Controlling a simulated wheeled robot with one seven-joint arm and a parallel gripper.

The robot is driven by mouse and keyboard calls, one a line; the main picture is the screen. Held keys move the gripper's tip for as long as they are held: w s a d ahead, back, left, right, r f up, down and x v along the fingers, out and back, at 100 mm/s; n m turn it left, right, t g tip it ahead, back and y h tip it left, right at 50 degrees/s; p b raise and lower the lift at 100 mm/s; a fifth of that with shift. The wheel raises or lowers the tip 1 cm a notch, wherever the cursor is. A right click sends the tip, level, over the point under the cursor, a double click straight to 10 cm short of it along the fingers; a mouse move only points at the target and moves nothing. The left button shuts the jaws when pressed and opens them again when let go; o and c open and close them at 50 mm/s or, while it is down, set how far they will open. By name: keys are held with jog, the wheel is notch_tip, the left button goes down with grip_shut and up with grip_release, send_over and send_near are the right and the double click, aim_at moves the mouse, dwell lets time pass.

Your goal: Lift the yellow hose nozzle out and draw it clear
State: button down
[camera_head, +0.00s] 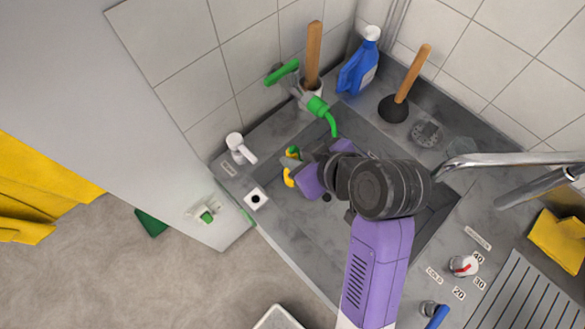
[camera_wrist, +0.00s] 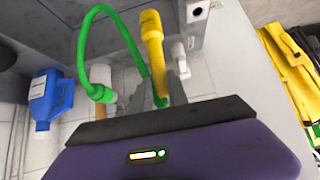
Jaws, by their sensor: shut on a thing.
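The yellow hose nozzle (camera_wrist: 152,42) stands out between the fingers of my gripper (camera_wrist: 158,88) in the wrist view. My gripper is shut on it, and its lower part is partly hidden by the fingers. A green hose (camera_wrist: 139,55) loops from the nozzle's end to a green fitting. In the head view a little yellow of the nozzle (camera_head: 289,178) shows beside my purple gripper (camera_head: 296,168), above the left part of the grey sink (camera_head: 310,233). My arm hides much of the sink and hose there.
A chrome spout (camera_head: 500,160) reaches in from the right. A grey panel edge lies left.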

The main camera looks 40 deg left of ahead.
jog(key=shift+r, duration=1.45)
